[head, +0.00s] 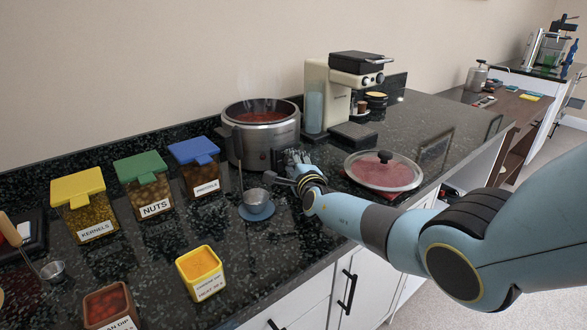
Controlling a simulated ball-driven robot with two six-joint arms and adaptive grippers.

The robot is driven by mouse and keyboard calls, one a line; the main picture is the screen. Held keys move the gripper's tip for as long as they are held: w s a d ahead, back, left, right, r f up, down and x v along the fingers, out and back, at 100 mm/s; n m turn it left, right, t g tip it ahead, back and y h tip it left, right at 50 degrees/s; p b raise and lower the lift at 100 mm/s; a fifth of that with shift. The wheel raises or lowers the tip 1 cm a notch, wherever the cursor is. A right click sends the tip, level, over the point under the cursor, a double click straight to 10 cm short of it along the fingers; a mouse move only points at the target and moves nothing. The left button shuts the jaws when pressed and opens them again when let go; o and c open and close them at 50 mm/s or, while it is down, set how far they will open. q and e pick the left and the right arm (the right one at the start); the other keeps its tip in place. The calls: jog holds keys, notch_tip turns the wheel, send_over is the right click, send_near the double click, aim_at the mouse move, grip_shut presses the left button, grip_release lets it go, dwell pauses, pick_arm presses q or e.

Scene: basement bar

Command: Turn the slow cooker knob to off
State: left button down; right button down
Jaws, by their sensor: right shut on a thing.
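The slow cooker (250,142) is a round silver pot with dark handles, filled with red, steaming food, standing on the dark counter against the wall. My right gripper (280,168) reaches in from the right to the lower front of the cooker, where its control panel is. It is shut on the slow cooker knob, which the fingers hide, so I cannot read its setting. My left gripper is not in view.
A metal cup (256,197) on a blue saucer stands just in front of my right gripper. A round glass lid (384,171) lies to the right. A coffee machine (341,90) stands behind. Labelled containers, including nuts (147,188), line the left; a yellow box (201,272) is in front.

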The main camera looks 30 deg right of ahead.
jog(key=shift+f+n+t+h+b, duration=0.15)
jog(key=shift+n+t+h+b, duration=0.15)
jog(key=shift+n+b, duration=0.2)
jog(key=c, duration=0.9)
grip_release()
jog(key=shift+c, duration=0.2)
jog(key=shift+s+a, duration=0.1)
jog(key=v, duration=1)
jog(key=shift+s, duration=0.35)
jog(key=shift+s+a, duration=0.25)
jog(key=shift+s, duration=0.3)
